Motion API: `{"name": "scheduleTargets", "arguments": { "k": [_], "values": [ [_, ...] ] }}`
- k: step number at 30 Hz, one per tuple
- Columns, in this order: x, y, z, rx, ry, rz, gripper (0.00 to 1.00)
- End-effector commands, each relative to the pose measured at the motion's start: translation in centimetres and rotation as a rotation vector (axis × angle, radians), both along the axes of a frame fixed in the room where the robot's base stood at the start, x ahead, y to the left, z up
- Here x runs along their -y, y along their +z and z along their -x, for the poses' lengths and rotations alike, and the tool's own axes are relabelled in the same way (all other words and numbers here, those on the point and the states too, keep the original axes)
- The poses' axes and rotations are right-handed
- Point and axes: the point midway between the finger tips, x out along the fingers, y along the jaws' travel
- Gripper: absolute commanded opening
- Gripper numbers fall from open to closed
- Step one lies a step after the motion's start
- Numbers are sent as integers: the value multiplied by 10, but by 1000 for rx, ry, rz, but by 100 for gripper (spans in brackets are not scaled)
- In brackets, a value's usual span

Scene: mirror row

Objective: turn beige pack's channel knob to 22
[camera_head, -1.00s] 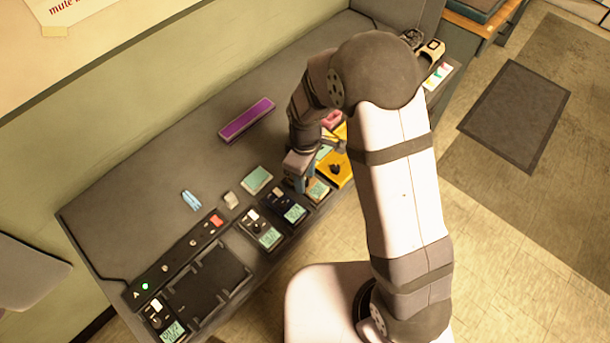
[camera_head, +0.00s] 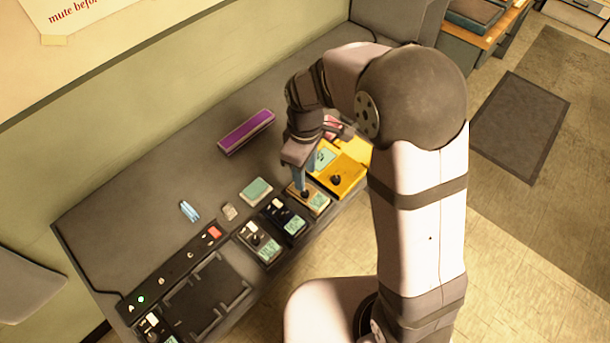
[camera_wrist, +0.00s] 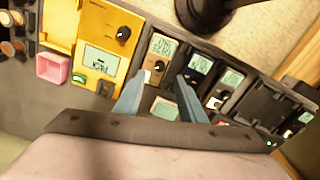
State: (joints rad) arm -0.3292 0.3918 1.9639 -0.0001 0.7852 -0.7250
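The beige pack (camera_head: 318,203) stands in the row of packs, with a small screen on its near end and a dark channel knob (camera_head: 305,193) behind it. In the wrist view the beige pack (camera_wrist: 162,47) is ahead of the fingers, with its knob (camera_wrist: 159,66) between and just beyond the fingertips. The screen digits are too small to read surely. My gripper (camera_head: 304,177) is above the knob end of the pack, its blue fingers pointing down. In the wrist view my gripper (camera_wrist: 160,76) has its fingers apart with nothing between them. Contact with the knob cannot be told.
A dark pack (camera_head: 284,215) sits close beside the beige one, then a pale pack (camera_head: 260,243). A yellow unit (camera_head: 346,172) with a black knob is on the other side. A purple-topped box (camera_head: 246,132) and teal-topped block (camera_head: 256,191) lie behind. The rear desk is mostly clear.

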Motion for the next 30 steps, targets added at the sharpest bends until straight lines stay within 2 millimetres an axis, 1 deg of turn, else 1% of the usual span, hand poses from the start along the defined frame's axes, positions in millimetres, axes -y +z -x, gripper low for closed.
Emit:
{"name": "scheduleTargets", "arguments": {
  "k": [8,11,18,21,26,30],
  "values": [
    [0,0,0,0,-6,0,37],
    [0,1,0,-1,-56,0,37],
    [0,2,0,-1,-303,0,37],
    [0,1,0,-1,-368,0,37],
    [0,-1,0,-2,-391,1,37],
    [0,-8,0,-3,-389,0,37]
  ]
}}
